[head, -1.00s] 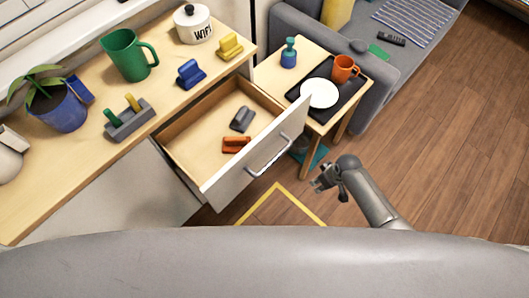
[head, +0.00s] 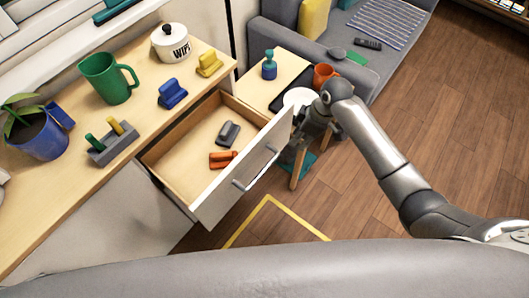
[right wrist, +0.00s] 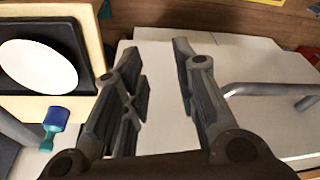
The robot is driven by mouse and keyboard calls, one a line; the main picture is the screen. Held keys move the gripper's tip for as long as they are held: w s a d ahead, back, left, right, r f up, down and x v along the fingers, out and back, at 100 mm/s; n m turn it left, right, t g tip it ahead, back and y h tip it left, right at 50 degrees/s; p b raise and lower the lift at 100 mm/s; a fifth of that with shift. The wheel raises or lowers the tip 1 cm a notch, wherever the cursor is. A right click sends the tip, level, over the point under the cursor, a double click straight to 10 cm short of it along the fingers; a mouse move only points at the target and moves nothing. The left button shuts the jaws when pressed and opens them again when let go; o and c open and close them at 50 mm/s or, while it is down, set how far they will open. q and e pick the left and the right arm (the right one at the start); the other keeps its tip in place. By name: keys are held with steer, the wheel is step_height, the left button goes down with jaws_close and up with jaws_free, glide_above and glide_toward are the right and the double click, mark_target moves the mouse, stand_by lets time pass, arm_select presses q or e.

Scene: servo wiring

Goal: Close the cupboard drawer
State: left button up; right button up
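The cupboard drawer (head: 238,188) is pulled out, with a white front and a bar handle (head: 256,167). A grey block (head: 228,133) and an orange block (head: 222,159) lie inside it. My right gripper (head: 303,132) is at the far right end of the drawer front, beyond the handle. In the right wrist view my right gripper (right wrist: 158,52) is open and empty, with the white drawer front (right wrist: 215,65) behind its fingers and the handle (right wrist: 270,90) to the right. I cannot tell whether it touches the front. My left gripper is not in view.
A side table (head: 258,92) with a bottle (head: 269,65), plate and orange mug stands close behind my right gripper. Floor at right is free.

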steer(key=f+m+y+b, duration=0.1)
steer(key=s+a+f+m+y+b, duration=0.1)
steer(key=f+b, duration=0.1)
steer(key=s+a+f+m+y+b, duration=0.1)
steer(key=f+b, duration=0.1)
steer(key=shift+s+f+m+t+y, duration=0.1)
steer(key=shift+f+m+t+y, duration=0.1)
steer(key=shift+m+t+y, duration=0.15)
jaws_close()
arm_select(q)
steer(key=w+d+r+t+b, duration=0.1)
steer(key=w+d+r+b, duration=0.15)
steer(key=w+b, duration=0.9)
arm_select(e)
steer(key=m+t+y+b, duration=0.65)
steer(key=m+t, duration=0.45)
steer(key=m, duration=0.7)
glide_toward(289, 124)
steer(key=x, duration=0.3)
steer(key=p+x, duration=0.1)
steer(key=x, duration=0.2)
steer(key=shift+s+r, duration=0.1)
steer(key=shift+r, duration=0.1)
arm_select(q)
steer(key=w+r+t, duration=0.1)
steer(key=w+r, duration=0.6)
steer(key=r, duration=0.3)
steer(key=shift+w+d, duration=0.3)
arm_select(e)
steer(key=shift+x, duration=0.75)
